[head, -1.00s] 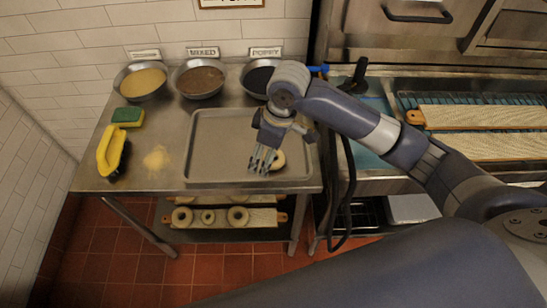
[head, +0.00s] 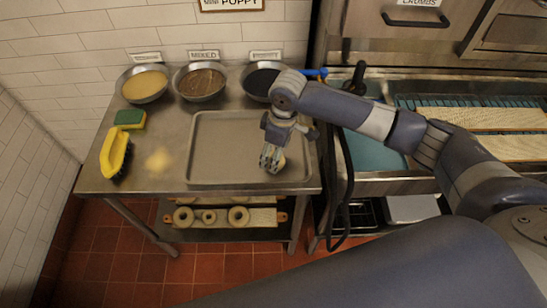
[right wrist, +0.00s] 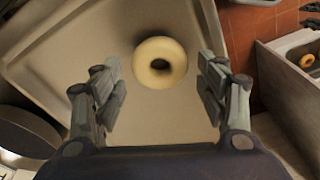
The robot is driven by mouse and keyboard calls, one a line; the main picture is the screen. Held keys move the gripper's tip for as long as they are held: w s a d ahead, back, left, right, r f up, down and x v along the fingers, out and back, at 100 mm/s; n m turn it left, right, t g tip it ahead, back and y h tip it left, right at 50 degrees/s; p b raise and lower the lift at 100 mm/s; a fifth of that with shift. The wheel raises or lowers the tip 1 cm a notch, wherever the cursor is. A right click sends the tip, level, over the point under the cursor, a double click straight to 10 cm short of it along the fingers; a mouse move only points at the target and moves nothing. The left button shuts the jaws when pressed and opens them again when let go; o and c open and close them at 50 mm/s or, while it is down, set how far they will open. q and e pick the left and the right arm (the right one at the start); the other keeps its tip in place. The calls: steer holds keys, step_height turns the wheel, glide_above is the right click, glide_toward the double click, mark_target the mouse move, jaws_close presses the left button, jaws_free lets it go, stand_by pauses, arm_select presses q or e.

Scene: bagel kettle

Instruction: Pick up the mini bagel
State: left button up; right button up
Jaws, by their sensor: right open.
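A pale ring-shaped bagel (head: 281,165) lies on the grey metal tray (head: 216,183) on the steel table, near the tray's right end. My right gripper (head: 270,162) is above it and partly hides it in the head view. In the right wrist view the bagel (right wrist: 143,60) lies flat, ahead of and between the spread fingers of my right gripper (right wrist: 161,82), which is open and empty. A clear gap shows between the bagel and each finger there. My left gripper is not in view.
Three bowls, the left one (head: 144,85), stand along the wall. A green and yellow sponge (head: 130,119), a yellow-handled brush (head: 115,153) and crumbs (head: 158,160) lie left of the tray. Several bagels (head: 183,217) rest on a board below; a smaller one (head: 208,210) is between larger ones.

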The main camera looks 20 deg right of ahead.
steer(key=shift+w+a+f, duration=0.1)
steer(key=shift+f, duration=1.25)
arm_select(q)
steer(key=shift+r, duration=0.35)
arm_select(e)
steer(key=c, duration=0.8)
steer(key=shift+r, duration=0.2)
steer(key=shift+r, duration=0.25)
step_height(320, 180, up, 2)
steer(key=shift+w+r+b, duration=0.1)
steer(key=shift+r+b, duration=0.05)
steer(key=shift+b, duration=0.5)
arm_select(q)
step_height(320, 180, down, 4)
steer(key=b, duration=0.2)
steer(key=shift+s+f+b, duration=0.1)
steer(key=shift+b, duration=0.25)
arm_select(e)
steer(key=s+a+r, duration=0.2)
steer(key=s, duration=1.4)
steer(key=shift+a, duration=0.35)
steer(key=shift+w, duration=0.15)
